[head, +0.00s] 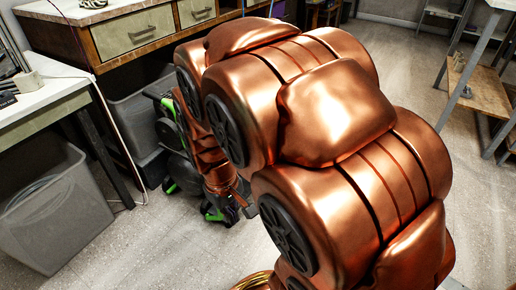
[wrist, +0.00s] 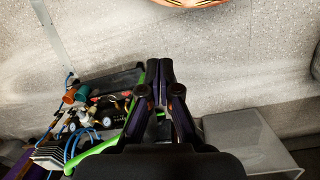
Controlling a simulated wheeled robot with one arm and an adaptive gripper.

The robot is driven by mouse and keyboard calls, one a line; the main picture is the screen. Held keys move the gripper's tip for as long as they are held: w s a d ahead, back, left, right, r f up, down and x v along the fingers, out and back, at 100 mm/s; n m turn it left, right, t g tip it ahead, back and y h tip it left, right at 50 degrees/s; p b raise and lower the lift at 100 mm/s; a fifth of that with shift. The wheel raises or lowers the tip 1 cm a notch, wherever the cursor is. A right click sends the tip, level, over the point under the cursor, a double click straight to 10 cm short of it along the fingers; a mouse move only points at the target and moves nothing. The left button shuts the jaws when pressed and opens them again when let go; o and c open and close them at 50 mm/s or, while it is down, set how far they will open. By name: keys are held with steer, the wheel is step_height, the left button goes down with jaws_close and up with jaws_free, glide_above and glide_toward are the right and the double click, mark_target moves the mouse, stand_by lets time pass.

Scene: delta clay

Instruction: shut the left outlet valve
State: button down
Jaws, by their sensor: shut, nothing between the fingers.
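In the wrist view my gripper (wrist: 159,68) is shut, its dark fingertips together and empty. To its left is a machine with round gauges (wrist: 106,121), blue hoses and small coloured fittings. An orange knob (wrist: 69,97) and a teal knob (wrist: 81,94) stand on the machine's far left part, apart from my fingers. I cannot tell which fitting is the left outlet valve or how it is set. In the head view a black and green machine (head: 170,132) stands on the floor, partly hidden by my copper arm.
A grey bin (head: 50,210) stands on the floor at the left; a grey box-like thing (wrist: 245,135) is right of my gripper in the wrist view. A workbench with drawers (head: 135,32) is behind the machine. A shelf rack (head: 478,85) stands at the right. The floor in front is clear.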

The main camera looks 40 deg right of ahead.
steer(key=w+d+f+n+t+h, duration=0.25)
steer(key=w+d+f, duration=0.45)
steer(key=w+d, duration=0.5)
steer(key=w+d+f+n+t+h, duration=0.2)
steer(key=w+d+f+t+h, duration=0.3)
steer(key=w+d, duration=0.8)
steer(key=w+d+f+n+t+y+b, duration=0.1)
steer(key=w+d+f+n+t, duration=0.15)
steer(key=d+f, duration=0.7)
steer(key=shift+f+n+t+h, duration=0.55)
steer(key=shift+f+n+t, duration=1.95)
steer(key=shift+f+t, duration=1.15)
steer(key=w+d+b, duration=0.6)
steer(key=w+d, duration=0.3)
steer(key=shift+w+d+f, duration=0.15)
steer(key=shift+g, duration=0.45)
